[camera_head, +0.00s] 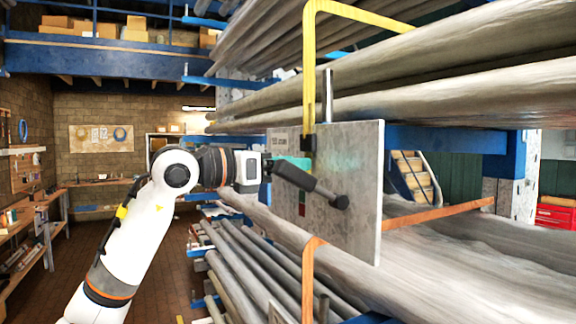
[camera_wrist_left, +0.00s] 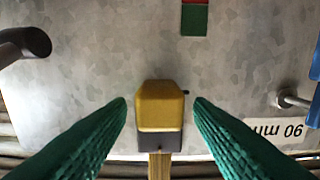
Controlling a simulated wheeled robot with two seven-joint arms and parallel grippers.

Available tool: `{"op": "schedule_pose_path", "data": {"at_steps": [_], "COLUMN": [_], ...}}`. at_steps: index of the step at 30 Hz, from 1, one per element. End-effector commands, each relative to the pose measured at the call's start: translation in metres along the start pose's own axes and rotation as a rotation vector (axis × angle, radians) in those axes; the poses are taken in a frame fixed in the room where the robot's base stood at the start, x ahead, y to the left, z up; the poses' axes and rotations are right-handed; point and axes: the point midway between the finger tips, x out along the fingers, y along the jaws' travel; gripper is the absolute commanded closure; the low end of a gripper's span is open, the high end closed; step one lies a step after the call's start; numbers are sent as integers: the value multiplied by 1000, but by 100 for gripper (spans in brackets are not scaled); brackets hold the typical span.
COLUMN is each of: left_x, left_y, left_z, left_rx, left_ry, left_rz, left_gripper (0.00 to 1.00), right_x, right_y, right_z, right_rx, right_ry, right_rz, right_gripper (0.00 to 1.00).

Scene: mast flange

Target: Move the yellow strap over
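The yellow strap (camera_head: 310,75) runs over the upper pipes and hangs down to a dark buckle (camera_head: 308,143) on the grey metal plate (camera_head: 355,180). In the left wrist view, a yellow block with a black base (camera_wrist_left: 159,103) sits at the end of the strap (camera_wrist_left: 160,165). My left gripper (camera_head: 292,163) is at the plate's face, just below the buckle. In the left wrist view the green fingers of my left gripper (camera_wrist_left: 160,102) are open, one on each side of the block, with visible gaps. My right gripper is not in view.
A dark handle (camera_head: 312,185) juts out from the plate by my left gripper. An orange strap (camera_head: 308,280) crosses the lower pipes. Pipe racks (camera_head: 450,60) fill the right side. A red and green marker (camera_wrist_left: 194,18) is on the plate. Open floor lies at left.

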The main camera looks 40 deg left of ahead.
Motion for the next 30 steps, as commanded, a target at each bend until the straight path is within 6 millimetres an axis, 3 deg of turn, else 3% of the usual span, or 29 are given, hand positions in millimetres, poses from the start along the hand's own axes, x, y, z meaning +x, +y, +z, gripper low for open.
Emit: {"op": "schedule_pose_path", "data": {"at_steps": [8,21,30], "left_x": [-9,-95,-120], "left_y": [0,0,0], "left_z": [4,4,1], "left_rx": [1,1,0], "left_ry": [-3,1,-1], "left_rz": [0,-3,1], "left_gripper": [53,53,53], "right_x": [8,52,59], "right_y": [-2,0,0], "right_z": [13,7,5], "right_rx": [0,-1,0], "right_ry": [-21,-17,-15], "right_rz": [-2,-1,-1], "right_gripper": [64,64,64]}}
